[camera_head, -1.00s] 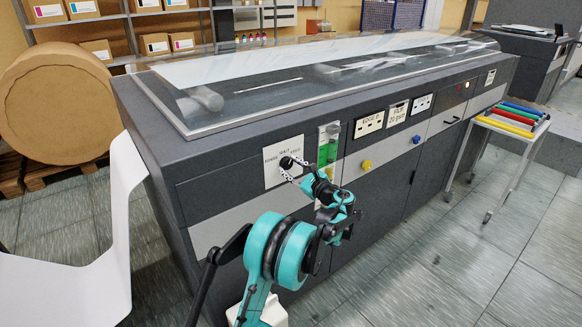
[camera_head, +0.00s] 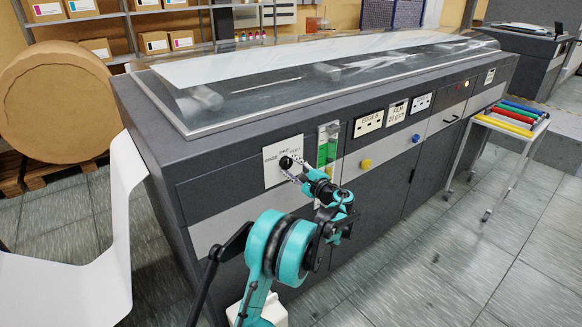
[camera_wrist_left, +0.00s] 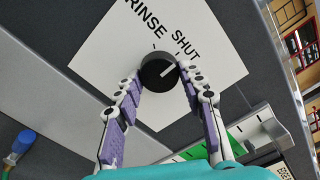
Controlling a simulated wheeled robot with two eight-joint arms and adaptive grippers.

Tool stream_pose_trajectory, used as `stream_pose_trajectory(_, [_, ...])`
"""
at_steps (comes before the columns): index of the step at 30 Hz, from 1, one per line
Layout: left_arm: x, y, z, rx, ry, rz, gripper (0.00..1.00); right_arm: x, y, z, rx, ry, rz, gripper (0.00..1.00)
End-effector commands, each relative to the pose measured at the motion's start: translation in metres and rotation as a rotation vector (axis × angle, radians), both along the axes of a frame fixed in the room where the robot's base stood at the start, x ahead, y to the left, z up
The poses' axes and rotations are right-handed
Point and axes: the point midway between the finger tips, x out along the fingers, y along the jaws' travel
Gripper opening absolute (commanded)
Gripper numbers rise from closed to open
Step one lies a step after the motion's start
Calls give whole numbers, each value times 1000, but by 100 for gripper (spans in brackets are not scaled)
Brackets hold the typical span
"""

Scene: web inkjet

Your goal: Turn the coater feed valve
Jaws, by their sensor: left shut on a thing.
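The coater feed valve is a round black knob (camera_head: 286,162) on a white plate (camera_head: 271,170) marked RINSE, SHUT and FEED, on the machine's front. In the left wrist view the knob (camera_wrist_left: 158,71) sits between the fingertips, and its white pointer line aims to the right, just below the end of the word SHUT. My left gripper (camera_head: 291,169) is shut on the knob; its purple-padded fingers (camera_wrist_left: 159,77) sit on either side of it. The FEED label is out of the wrist view. My right gripper is not in view.
A green sight gauge (camera_head: 327,148) is close right of the plate. Farther right are a yellow knob (camera_head: 366,164) and a blue knob (camera_head: 416,139). A rack of coloured rollers (camera_head: 510,118) stands at the machine's right. A white sheet (camera_head: 85,275) hangs at the left.

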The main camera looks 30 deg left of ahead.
Motion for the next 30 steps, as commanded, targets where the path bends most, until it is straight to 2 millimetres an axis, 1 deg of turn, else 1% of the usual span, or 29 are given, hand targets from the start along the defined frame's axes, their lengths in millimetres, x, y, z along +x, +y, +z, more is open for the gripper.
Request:
stream_pose_trajectory(10, [0,0,-1,-3,-2,1,11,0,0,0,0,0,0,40])
stream_pose_trajectory(11, [0,0,-1,-2,-1,1,42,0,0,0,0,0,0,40])
stream_pose_trajectory(12, [0,0,-1,-2,-1,1,53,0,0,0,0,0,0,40])
stream_pose_trajectory(13, [0,0,-1,-2,-1,1,61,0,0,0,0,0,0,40])
stream_pose_trajectory(23, [-1,-1,0,-1,-1,1,61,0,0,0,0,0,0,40])
stream_pose_trajectory(26, [-3,-10,0,-1,-1,-2,61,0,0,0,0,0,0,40])
stream_pose_trajectory(29, [-9,-26,0,-1,-1,-3,61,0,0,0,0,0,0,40])
stream_pose_trajectory(30, [-13,-34,0,-1,0,-4,61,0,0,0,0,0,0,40])
